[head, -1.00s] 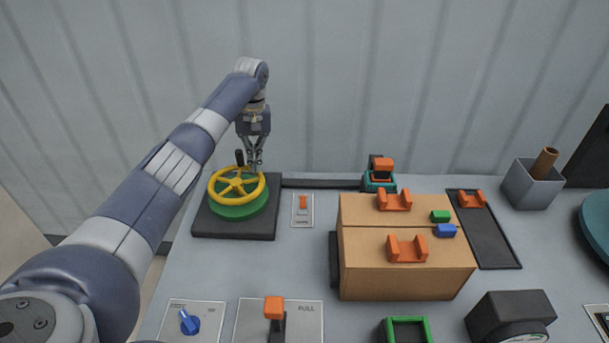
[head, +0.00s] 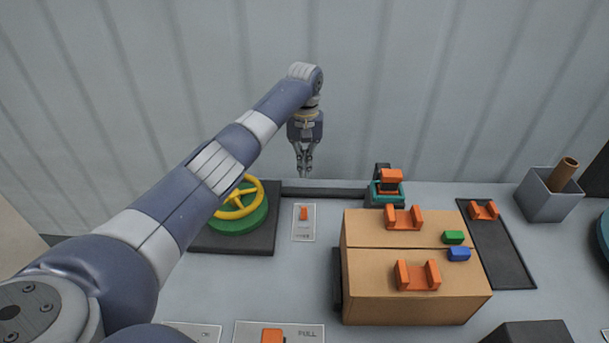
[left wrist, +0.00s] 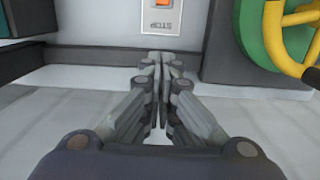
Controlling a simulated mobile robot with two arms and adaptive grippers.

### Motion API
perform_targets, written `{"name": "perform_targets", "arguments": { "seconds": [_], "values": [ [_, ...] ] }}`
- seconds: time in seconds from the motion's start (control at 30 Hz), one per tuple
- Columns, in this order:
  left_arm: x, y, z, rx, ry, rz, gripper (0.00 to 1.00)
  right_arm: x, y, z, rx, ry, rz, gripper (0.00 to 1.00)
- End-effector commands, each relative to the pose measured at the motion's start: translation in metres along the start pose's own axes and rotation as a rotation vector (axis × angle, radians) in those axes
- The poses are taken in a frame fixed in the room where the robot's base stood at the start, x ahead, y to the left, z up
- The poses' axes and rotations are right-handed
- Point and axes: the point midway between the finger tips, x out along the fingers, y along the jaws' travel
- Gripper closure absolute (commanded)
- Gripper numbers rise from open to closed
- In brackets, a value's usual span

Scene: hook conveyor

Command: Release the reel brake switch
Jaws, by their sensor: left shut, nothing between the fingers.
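The small switch (head: 303,213) has an orange rocker on a pale plate, set flat on the grey table between the yellow handwheel and the cardboard boxes. In the left wrist view the orange switch (left wrist: 165,3) is cut off at the top edge, with lettering on its plate. My left gripper (head: 304,174) points down above the table's back edge, apart from the switch and behind it in the head view. Its fingers (left wrist: 157,62) are together and empty. My right gripper does not show.
A yellow handwheel (head: 240,199) on a green base stands left of the switch. Cardboard boxes (head: 405,295) with orange cradles stand to the right. A dark rail (head: 325,192) runs along the back edge. A pull lever plate (head: 308,334) is at the front.

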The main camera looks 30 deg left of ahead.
Motion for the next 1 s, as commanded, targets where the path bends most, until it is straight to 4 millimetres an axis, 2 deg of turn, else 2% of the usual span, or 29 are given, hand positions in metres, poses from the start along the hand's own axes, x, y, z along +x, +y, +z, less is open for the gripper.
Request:
{"name": "perform_targets", "arguments": {
  "seconds": [0.23,0.4,0.47,0.7,1.0],
  "values": [
    [0.05,0.0,0.002,0.001,-0.006,-0.002,1.0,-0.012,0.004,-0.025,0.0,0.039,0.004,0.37],
    [0.088,0.0,0.002,-0.001,-0.004,-0.002,1.0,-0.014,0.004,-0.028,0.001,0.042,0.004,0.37],
    [0.081,-0.001,0.005,0.001,0.001,0.0,1.0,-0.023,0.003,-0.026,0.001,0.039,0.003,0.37],
    [0.074,-0.001,0.025,0.002,0.0,-0.001,1.0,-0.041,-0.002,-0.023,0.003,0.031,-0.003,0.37],
    [0.072,0.0,0.037,0.0,0.001,0.0,1.0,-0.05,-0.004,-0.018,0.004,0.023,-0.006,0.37]
  ]
}}
